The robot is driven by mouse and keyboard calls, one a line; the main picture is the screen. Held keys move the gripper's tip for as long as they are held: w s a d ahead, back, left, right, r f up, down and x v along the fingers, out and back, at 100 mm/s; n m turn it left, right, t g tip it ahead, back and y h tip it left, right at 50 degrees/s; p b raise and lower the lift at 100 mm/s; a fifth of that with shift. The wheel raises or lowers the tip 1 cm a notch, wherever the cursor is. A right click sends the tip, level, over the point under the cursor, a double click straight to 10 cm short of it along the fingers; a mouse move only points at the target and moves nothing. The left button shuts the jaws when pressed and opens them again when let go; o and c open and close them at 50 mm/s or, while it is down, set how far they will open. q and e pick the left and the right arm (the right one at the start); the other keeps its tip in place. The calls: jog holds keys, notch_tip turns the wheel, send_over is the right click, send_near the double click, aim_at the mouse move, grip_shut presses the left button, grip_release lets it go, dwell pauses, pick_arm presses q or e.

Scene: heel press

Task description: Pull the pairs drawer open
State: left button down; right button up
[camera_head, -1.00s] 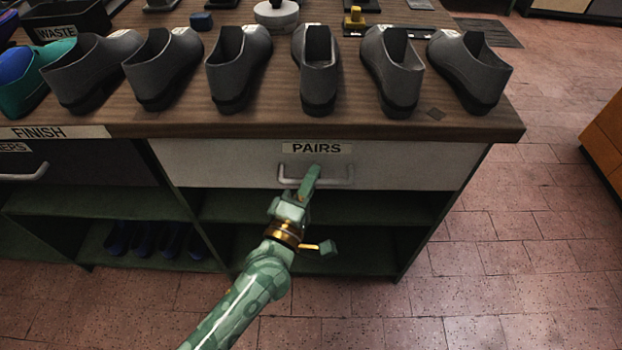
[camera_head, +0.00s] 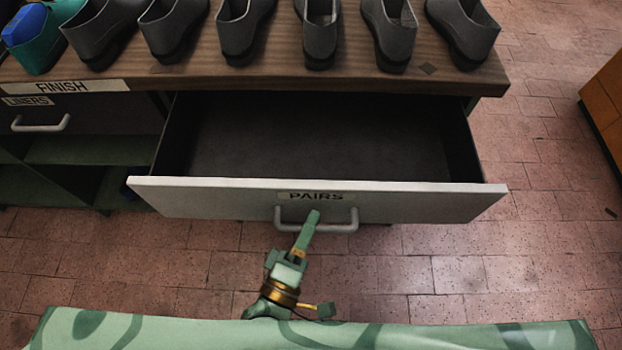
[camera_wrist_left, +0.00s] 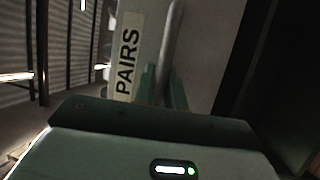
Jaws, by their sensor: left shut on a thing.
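The pairs drawer (camera_head: 400,203) has a pale front with a PAIRS label and is pulled well out from under the bench top. Its dark inside looks empty. Its grey bar handle (camera_head: 345,222) is on the front below the label. My left gripper (camera_head: 311,220) is shut on the handle. In the left wrist view the handle (camera_wrist_left: 172,40) runs between the green fingers (camera_wrist_left: 160,88), beside the PAIRS label (camera_wrist_left: 126,57). My right gripper is not in view.
Several grey shoes (camera_head: 320,35) stand in a row on the wooden bench top (camera_head: 300,78). The LINERS drawer (camera_head: 85,118) at left is shut. Open green shelves (camera_head: 85,150) lie below it. An orange cabinet (camera_head: 606,95) stands at right, with bare tiled floor between.

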pick_arm(q)
jog(key=s, duration=0.7)
jog(key=shift+p, duration=0.35)
jog(key=c, duration=1.5)
grip_release()
jog(key=shift+o, duration=0.2)
jog(key=shift+f, duration=0.1)
